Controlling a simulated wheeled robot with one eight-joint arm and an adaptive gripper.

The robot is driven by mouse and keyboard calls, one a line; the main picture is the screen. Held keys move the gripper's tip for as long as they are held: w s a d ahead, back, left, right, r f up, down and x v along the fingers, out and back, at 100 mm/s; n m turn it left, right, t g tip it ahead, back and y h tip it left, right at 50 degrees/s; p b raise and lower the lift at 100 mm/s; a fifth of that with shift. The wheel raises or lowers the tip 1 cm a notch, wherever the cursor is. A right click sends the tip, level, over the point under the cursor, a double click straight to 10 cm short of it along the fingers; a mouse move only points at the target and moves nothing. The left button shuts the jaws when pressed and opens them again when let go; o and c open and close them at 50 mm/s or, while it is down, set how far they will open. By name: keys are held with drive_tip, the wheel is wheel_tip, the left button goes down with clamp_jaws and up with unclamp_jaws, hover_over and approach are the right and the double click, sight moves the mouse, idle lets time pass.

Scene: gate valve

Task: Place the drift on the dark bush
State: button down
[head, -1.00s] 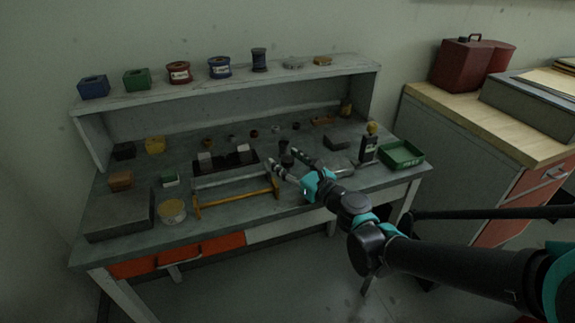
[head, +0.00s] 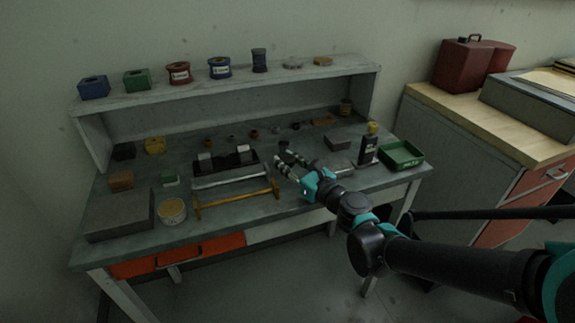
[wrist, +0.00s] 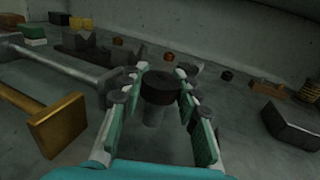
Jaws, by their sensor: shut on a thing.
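My gripper (head: 283,157) is over the front middle of the workbench, its fingers closed around an upright stepped piece, which appears to be the drift (wrist: 158,88). It has a wide dark head on top and a narrower grey shank below; its dark head also shows in the head view (head: 284,146). Whether its foot touches the bench is hard to tell. Small ring-like bushes stand in a row behind it. A dark one, likely the dark bush (wrist: 227,75), is beyond the right finger; it also shows in the head view (head: 295,126).
A yellow-ended bar frame (head: 238,199) lies left of my gripper. A dark block (wrist: 291,124), a dark bottle (head: 368,150) and a green tray (head: 402,155) stand to the right. A copper bush (wrist: 168,56) is behind the drift. A raised shelf (head: 230,90) spans the back.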

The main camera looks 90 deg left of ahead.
sight(287, 158)
wheel_tip(287, 158, up, 20)
idle(0.8)
idle(0.7)
